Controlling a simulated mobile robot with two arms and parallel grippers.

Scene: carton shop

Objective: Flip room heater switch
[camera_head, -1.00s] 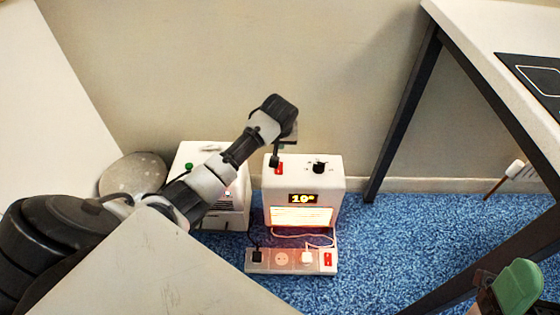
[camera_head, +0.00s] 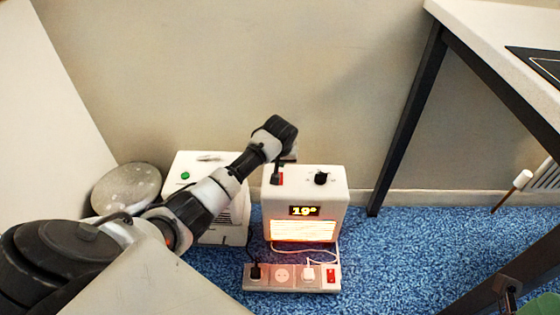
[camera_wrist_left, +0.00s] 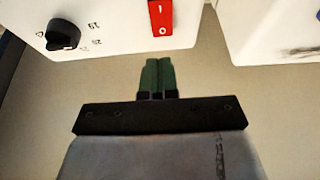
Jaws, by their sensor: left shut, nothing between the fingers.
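The room heater (camera_head: 333,205) is a white box on the blue floor with a lit "19°" display and a glowing front grille. On its top are a red rocker switch (camera_head: 281,179) and a black knob (camera_head: 321,178). In the left wrist view the red switch (camera_wrist_left: 160,18) shows marks "I" and "0", with "0" nearer my fingers. My left gripper (camera_head: 276,180) is shut and empty beside the switch; in the wrist view its green fingers (camera_wrist_left: 157,72) point at the "0" end. I cannot tell whether they touch it.
A power strip (camera_head: 292,286) with plugs and a red switch lies in front of the heater. A white box with a green button (camera_head: 205,172) stands left of it. A dark-legged table (camera_head: 408,120) is at right. The wall is close behind.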

